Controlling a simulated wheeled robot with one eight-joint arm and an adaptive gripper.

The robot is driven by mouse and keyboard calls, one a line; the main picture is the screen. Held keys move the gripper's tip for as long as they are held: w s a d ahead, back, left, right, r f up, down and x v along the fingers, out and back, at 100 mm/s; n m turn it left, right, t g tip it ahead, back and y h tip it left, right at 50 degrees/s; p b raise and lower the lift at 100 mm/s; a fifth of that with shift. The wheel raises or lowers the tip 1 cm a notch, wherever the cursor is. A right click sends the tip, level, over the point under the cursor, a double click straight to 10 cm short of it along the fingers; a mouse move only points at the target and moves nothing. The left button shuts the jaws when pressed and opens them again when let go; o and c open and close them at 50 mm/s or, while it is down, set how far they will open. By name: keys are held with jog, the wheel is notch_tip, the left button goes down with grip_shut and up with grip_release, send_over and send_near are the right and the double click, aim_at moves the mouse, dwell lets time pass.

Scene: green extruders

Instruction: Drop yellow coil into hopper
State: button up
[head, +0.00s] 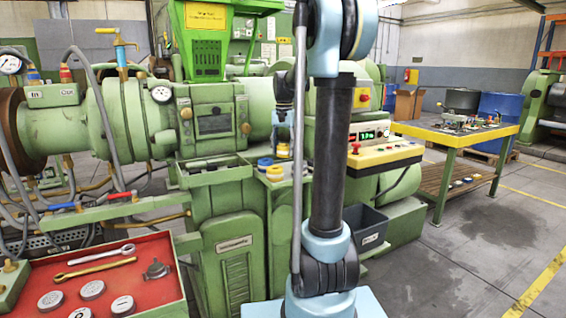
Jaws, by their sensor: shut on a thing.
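My gripper (283,141) is partly hidden behind my own arm. It points down over a small green shelf on the machine and is shut on what looks like the yellow coil (283,151), which is small and partly covered. The coil is just above or at the shelf; I cannot tell which. The green hopper (205,45), with a yellow label on its front, stands on top of the extruder, up and to the left of my gripper. Its opening is cut off by the picture's top edge.
A blue coil (265,162) and another yellow coil (275,172) lie on the shelf. A control panel (369,136) stands to its right, with a dark bin (366,226) below. A red tool tray (98,280) is at lower left.

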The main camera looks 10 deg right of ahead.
aim_at(284, 146)
jog(key=shift+f, duration=2.4)
jog(key=shift+f, duration=0.1)
jog(key=o, duration=1.1)
jog(key=shift+s, duration=0.1)
notch_tip(284, 146, up, 12)
jog(key=shift+r, duration=0.1)
jog(key=s+f+n, duration=0.2)
jog(key=s+f, duration=0.6)
jog(key=s, duration=0.3)
jog(key=s+f+n+t, duration=0.1)
jog(key=s+f+n, duration=0.1)
jog(key=s+f, duration=0.7)
jog(key=s+f+n+t, duration=0.1)
jog(key=s+f+n, duration=0.1)
jog(key=s+f, duration=0.6)
jog(key=s, duration=0.6)
jog(key=shift+s+f, duration=0.3)
jog(key=shift+s, duration=0.1)
